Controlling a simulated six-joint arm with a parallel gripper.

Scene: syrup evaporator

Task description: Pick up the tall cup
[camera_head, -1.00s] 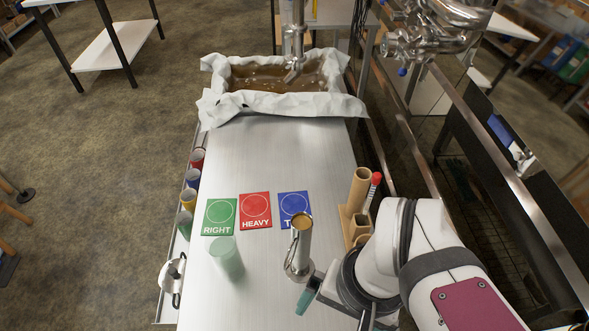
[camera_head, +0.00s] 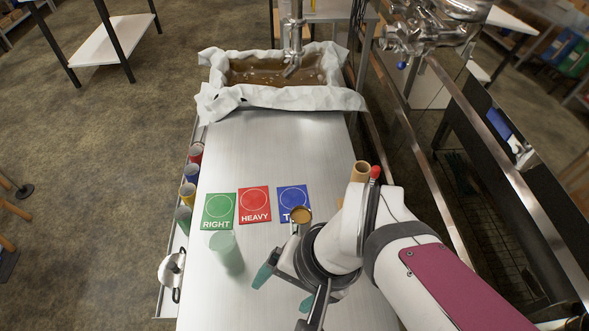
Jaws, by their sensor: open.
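A tall metal cup (camera_head: 301,215) filled with brown liquid stands upright by the blue card; only its top shows, and my arm hides its lower part. My gripper (camera_head: 284,289) is open, its teal-tipped fingers apart, in front of the cup toward the near side of the table. I see nothing between the fingers. A pale green translucent cup (camera_head: 226,254) stands upright to the left of my gripper, clear of it.
Green (camera_head: 219,211), red (camera_head: 255,205) and blue (camera_head: 292,197) cards lie on the metal table (camera_head: 270,150). A syrup pan (camera_head: 280,100) is at the back. Colored cups (camera_head: 188,191) line the left edge. A wooden holder (camera_head: 360,171) is partly hidden behind my arm.

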